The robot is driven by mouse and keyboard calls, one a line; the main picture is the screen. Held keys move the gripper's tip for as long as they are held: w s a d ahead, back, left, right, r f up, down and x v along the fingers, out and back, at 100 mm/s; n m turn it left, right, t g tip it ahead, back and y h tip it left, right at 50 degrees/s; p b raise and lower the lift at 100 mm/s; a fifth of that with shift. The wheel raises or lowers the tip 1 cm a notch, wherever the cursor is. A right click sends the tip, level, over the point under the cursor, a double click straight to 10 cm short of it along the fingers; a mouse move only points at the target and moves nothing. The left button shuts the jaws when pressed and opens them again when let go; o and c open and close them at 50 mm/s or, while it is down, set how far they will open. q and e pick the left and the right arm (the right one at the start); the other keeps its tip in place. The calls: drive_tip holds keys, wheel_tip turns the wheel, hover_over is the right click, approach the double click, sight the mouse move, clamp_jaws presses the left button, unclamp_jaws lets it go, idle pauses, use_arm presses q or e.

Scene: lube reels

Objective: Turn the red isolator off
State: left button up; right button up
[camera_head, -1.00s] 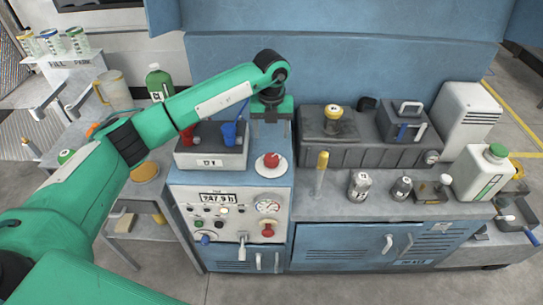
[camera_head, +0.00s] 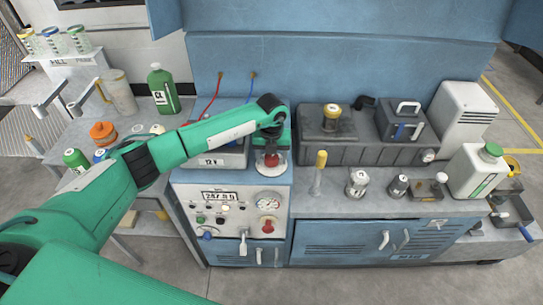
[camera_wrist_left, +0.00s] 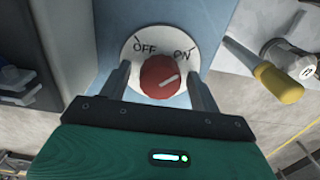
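The red isolator is a red knob (camera_head: 271,160) on a white round plate on top of the blue cabinet. In the left wrist view the red knob (camera_wrist_left: 159,77) sits below the printed words OFF and ON, and its white pointer line slants up right toward ON. My left gripper (camera_head: 272,158) is over the knob from above. In the left wrist view my left gripper's fingers (camera_wrist_left: 158,80) are apart, one on each side of the knob, with a gap visible at both sides. My right gripper is not in view.
A front panel below has a gauge (camera_head: 268,200) and another red knob (camera_head: 267,226). A 12 V battery box (camera_head: 220,157) stands left of the isolator.

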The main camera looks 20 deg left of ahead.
use_arm(q)
drive_tip(key=c, duration=0.9)
drive_tip(key=shift+n, duration=1.2)
drive_tip(key=n+b, duration=0.1)
drive_tip(key=n, duration=0.2)
drive_tip(key=shift+n, duration=0.3)
drive_tip(key=n, duration=0.5)
drive_tip(key=n+p, duration=0.1)
drive_tip(key=n, duration=0.5)
drive_tip(key=shift+r+n, duration=0.1)
drive_tip(key=shift+n, duration=0.3)
